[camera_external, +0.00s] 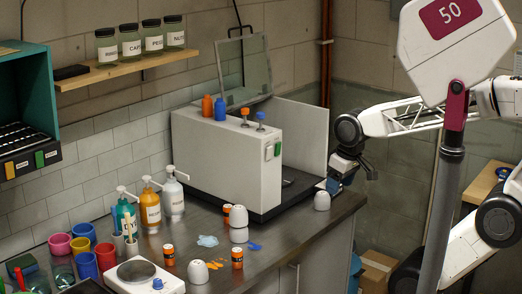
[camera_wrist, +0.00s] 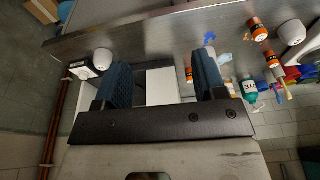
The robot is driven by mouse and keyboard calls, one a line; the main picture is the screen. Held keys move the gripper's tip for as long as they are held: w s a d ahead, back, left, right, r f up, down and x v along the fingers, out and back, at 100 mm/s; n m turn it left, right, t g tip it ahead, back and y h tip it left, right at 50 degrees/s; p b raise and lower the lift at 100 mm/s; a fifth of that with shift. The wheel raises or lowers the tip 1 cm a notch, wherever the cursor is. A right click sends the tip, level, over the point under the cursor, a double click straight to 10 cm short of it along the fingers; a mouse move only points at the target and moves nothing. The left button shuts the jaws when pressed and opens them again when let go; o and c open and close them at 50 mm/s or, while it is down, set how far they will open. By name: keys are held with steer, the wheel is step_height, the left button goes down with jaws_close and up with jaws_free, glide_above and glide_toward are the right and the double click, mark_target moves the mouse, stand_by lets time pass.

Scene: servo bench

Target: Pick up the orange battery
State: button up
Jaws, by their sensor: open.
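Several small orange cylinders with dark and white bands, which look like the orange batteries, stand on the bench: one at the front edge (camera_external: 237,259), one further left (camera_external: 168,255), and one behind the white domes (camera_external: 227,216). In the wrist view orange cylinders show at upper right (camera_wrist: 258,30), (camera_wrist: 272,60); I cannot match each one across views.
A white machine (camera_external: 218,165) with a raised clear lid stands behind. White domes (camera_external: 322,200), (camera_external: 198,272) stand on the bench (camera_external: 285,228). Pump bottles (camera_external: 150,205), coloured cups (camera_external: 82,232) and a white scale (camera_external: 143,277) are left. Orange and blue scraps lie near the front edge.

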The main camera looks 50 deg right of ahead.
steer(key=w+a+f+m+g+y, duration=0.2)
steer(key=w+a+m+g+y, duration=0.15)
steer(key=w+a, duration=0.6)
steer(key=m+g+y, duration=0.3)
steer(key=m+y, duration=0.7)
steer(key=m, duration=0.1)
glide_toward(168, 253)
steer(key=shift+w+a+f+h, duration=0.15)
steer(key=shift+a+f, duration=0.1)
steer(key=shift+f, duration=0.15)
steer(key=shift+w+a+f+h, duration=0.1)
steer(key=shift+w+a+f, duration=0.1)
steer(key=shift+f, duration=0.25)
steer(key=shift+x, duration=1.3)
steer(key=shift+x, duration=2.65)
steer(key=shift+s+r, duration=0.1)
steer(key=shift+r, duration=0.1)
steer(key=shift+c, duration=0.4)
